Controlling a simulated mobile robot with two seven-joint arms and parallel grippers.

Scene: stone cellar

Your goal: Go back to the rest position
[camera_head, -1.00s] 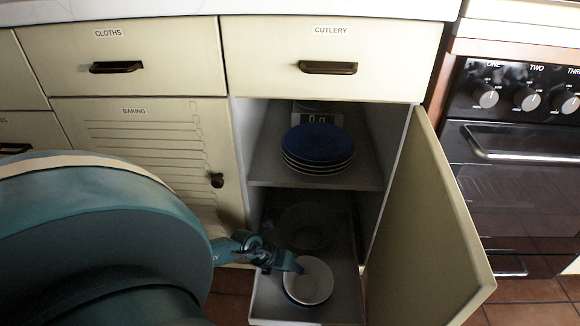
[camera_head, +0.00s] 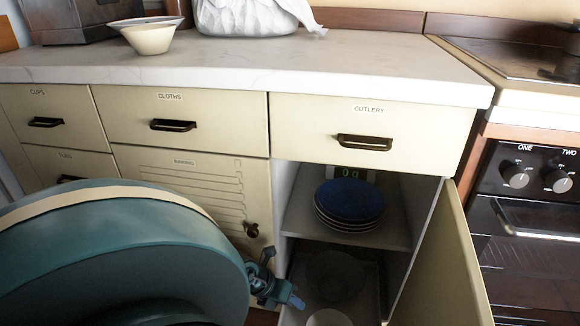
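My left gripper (camera_head: 290,298) is at the bottom centre, at the front of the open cupboard. It is small and dark, and I cannot tell whether its fingers are open or shut. My teal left arm fills the lower left and hides part of the cabinet fronts. A pale bowl or dish (camera_head: 328,318) shows at the bottom edge, just right of the gripper and mostly cut off by the frame. I cannot tell whether they touch. My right gripper is not in view.
The cupboard door (camera_head: 445,270) stands open on the right. A stack of blue-topped plates (camera_head: 348,203) sits on the upper shelf; a dark bowl (camera_head: 335,275) is below. The drawers are shut. The counter (camera_head: 400,65) holds a cream bowl (camera_head: 150,38) and white bag (camera_head: 255,17). A stove (camera_head: 530,200) stands right.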

